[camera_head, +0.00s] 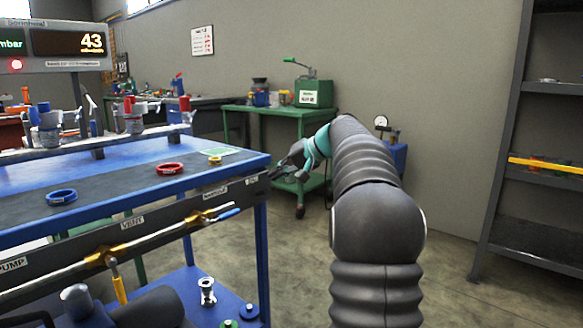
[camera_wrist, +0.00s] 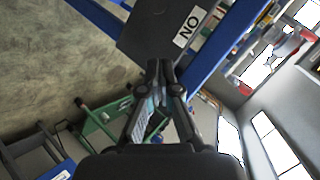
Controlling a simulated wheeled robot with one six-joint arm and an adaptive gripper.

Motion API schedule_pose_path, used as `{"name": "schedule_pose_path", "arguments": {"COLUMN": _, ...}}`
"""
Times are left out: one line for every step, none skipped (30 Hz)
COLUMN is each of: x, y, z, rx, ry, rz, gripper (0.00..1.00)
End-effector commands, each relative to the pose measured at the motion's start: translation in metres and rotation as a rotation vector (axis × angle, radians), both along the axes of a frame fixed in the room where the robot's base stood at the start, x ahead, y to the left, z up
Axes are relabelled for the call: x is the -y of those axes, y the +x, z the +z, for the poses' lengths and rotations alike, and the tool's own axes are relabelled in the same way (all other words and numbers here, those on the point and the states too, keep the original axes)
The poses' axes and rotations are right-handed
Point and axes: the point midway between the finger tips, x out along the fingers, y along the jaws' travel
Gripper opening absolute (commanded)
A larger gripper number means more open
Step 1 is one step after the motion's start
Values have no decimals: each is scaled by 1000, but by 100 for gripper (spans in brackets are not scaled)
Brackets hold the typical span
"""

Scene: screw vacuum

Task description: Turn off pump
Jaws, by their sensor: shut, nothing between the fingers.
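My gripper (camera_head: 284,172) is shut and empty, beside the right end of the bench's dark front panel (camera_head: 160,222). In the wrist view its fingertips (camera_wrist: 162,68) are together just below a dark panel piece with a white label (camera_wrist: 190,26), which reads "NO", or "ON" upside down. A small label (camera_head: 251,181) sits at the panel's right end in the head view, too small to read. No switch can be made out. A "PUMP" label (camera_head: 12,265) is at the panel's left. A dark rounded body (camera_head: 150,308), perhaps the pump, shows low under the bench. The display (camera_head: 91,43) reads 43.
A pipe with a blue-handled valve (camera_head: 222,215) and a yellow-handled valve (camera_head: 118,285) runs along the panel. Rings, one red (camera_head: 170,168), lie on the blue bench top. A green cart (camera_head: 275,112) stands behind and a dark shelf (camera_head: 530,235) at right. Floor between is clear.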

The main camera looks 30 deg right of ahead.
Motion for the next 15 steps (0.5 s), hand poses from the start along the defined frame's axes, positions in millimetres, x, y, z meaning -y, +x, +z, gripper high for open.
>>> {"name": "schedule_pose_path", "arguments": {"x": -6, "y": -7, "z": -4, "rx": 0, "ry": -1, "rz": 1, "gripper": 0}}
{"name": "schedule_pose_path", "arguments": {"x": -8, "y": -9, "z": -6, "rx": 1, "ry": -1, "rz": 0, "gripper": 0}}
{"name": "schedule_pose_path", "arguments": {"x": -12, "y": -12, "z": -8, "rx": 1, "ry": 0, "rz": -1, "gripper": 0}}
{"name": "schedule_pose_path", "arguments": {"x": -14, "y": -13, "z": -10, "rx": 1, "ry": 0, "rz": -1, "gripper": 0}}
{"name": "schedule_pose_path", "arguments": {"x": -16, "y": -15, "z": -11, "rx": 1, "ry": 0, "rz": -1, "gripper": 0}}
{"name": "schedule_pose_path", "arguments": {"x": -19, "y": -17, "z": -13, "rx": 1, "ry": 0, "rz": -1, "gripper": 0}}
{"name": "schedule_pose_path", "arguments": {"x": -20, "y": -18, "z": -14, "rx": 0, "ry": 0, "rz": 0, "gripper": 0}}
{"name": "schedule_pose_path", "arguments": {"x": -21, "y": -19, "z": -15, "rx": 0, "ry": 0, "rz": 0, "gripper": 0}}
{"name": "schedule_pose_path", "arguments": {"x": -23, "y": -20, "z": -16, "rx": 1, "ry": -1, "rz": 0, "gripper": 0}}
{"name": "schedule_pose_path", "arguments": {"x": -24, "y": -21, "z": -16, "rx": 2, "ry": -1, "rz": -1, "gripper": 0}}
{"name": "schedule_pose_path", "arguments": {"x": -24, "y": -22, "z": -16, "rx": 2, "ry": -1, "rz": -1, "gripper": 0}}
{"name": "schedule_pose_path", "arguments": {"x": -25, "y": -22, "z": -17, "rx": 2, "ry": -1, "rz": -1, "gripper": 0}}
{"name": "schedule_pose_path", "arguments": {"x": -25, "y": -22, "z": -17, "rx": 1, "ry": 0, "rz": -1, "gripper": 0}}
{"name": "schedule_pose_path", "arguments": {"x": -25, "y": -22, "z": -17, "rx": 1, "ry": 0, "rz": -1, "gripper": 0}}
{"name": "schedule_pose_path", "arguments": {"x": -25, "y": -22, "z": -17, "rx": 1, "ry": 0, "rz": -1, "gripper": 0}}
